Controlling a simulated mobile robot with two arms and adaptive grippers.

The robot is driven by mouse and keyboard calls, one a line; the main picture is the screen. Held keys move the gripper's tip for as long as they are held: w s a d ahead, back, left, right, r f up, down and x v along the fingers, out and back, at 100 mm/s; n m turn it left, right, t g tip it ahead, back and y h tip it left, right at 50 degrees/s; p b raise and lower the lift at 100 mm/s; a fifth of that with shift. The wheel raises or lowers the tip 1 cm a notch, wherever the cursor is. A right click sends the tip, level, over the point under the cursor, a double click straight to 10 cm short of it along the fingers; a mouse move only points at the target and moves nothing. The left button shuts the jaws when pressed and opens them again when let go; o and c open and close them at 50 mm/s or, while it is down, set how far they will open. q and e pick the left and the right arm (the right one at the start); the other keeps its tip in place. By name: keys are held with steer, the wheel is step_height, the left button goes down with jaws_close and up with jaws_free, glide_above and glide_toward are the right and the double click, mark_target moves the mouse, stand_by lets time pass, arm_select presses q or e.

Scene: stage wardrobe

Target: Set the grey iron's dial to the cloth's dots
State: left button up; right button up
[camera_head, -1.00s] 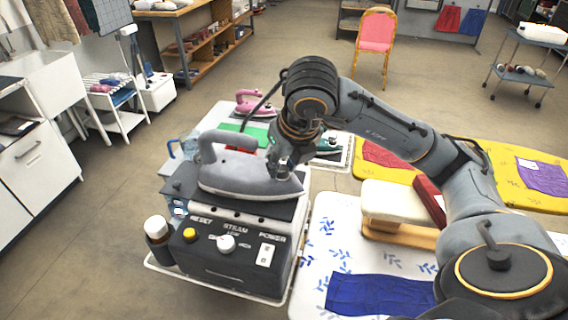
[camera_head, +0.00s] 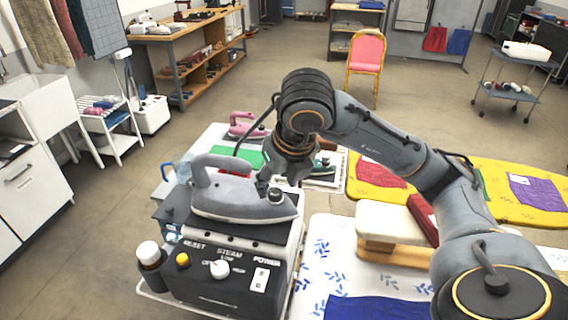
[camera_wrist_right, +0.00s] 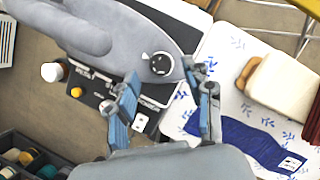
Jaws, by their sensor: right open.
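The grey iron (camera_head: 220,193) rests on top of a black and white steam station (camera_head: 225,270). Its round dark dial (camera_head: 275,196) sits near the tip; it also shows in the right wrist view (camera_wrist_right: 160,64), but I cannot read its setting. My right gripper (camera_head: 282,180) is open just above the tip; in the wrist view its fingers (camera_wrist_right: 168,82) stand either side of the dial, apart from it. A dark blue cloth (camera_head: 375,308) lies on the white patterned board (camera_head: 320,255). Its white label (camera_wrist_right: 291,162) is too small to read. My left gripper is out of view.
A pink iron (camera_head: 243,127) and a green iron (camera_head: 322,163) stand behind. A cream pressing block (camera_head: 385,222) is at right. The yellow board (camera_head: 480,185) holds a red cloth (camera_head: 382,172) and a purple cloth (camera_head: 538,192).

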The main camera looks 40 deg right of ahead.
steer(key=v, duration=0.9)
steer(key=shift+s+r, duration=0.2)
steer(key=shift+r, duration=0.2)
